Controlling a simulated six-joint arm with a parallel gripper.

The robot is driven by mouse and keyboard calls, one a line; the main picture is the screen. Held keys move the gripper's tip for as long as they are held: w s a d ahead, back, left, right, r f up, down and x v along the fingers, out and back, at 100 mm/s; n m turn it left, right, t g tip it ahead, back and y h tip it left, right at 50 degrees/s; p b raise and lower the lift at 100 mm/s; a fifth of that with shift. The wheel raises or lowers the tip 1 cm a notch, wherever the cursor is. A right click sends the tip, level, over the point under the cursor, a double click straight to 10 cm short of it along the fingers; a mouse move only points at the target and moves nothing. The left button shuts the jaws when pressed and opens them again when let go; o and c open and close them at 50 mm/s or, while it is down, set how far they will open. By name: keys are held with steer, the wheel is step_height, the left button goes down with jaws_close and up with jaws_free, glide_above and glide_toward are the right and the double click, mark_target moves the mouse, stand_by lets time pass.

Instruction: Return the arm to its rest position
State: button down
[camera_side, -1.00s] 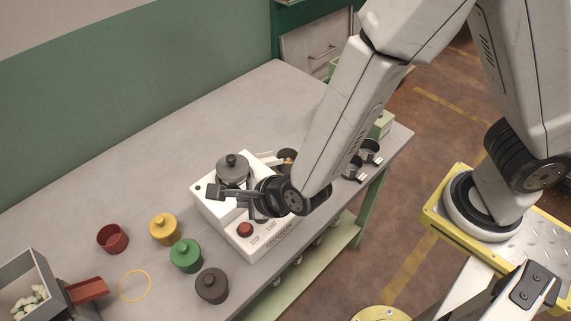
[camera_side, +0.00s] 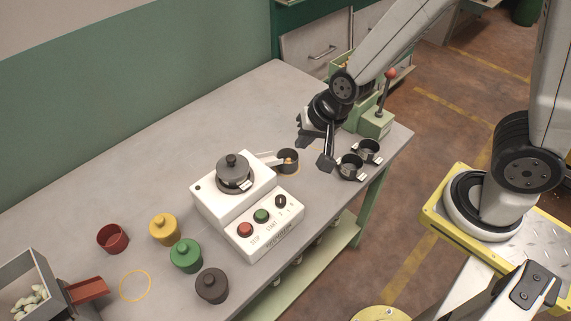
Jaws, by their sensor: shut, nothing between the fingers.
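My gripper (camera_side: 316,150) is black and hangs in the air over the back right part of the grey bench (camera_side: 150,170). It is shut and empty, and it points down. It is up and to the right of the white machine (camera_side: 240,208), clear of its dark lidded pot (camera_side: 233,172). A dark cup with an orange-brown content (camera_side: 288,161) stands just left of and below the gripper in the picture. Nothing hangs from the fingers.
Two dark cups (camera_side: 351,167) (camera_side: 369,151) and a green lever device (camera_side: 377,122) stand near the gripper. The bench's back middle is clear.

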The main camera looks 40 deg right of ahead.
steer(key=s+d+r+n+g+h, duration=0.1)
steer(key=s+d+n+g, duration=0.1)
steer(key=s+d+n, duration=0.2)
steer(key=d+n, duration=0.3)
steer(key=d, duration=0.2)
steer(key=shift+s+r+n, duration=0.3)
steer(key=shift+s+r, duration=0.1)
steer(key=c, duration=1.3)
jaws_free()
steer(key=shift+d, duration=0.1)
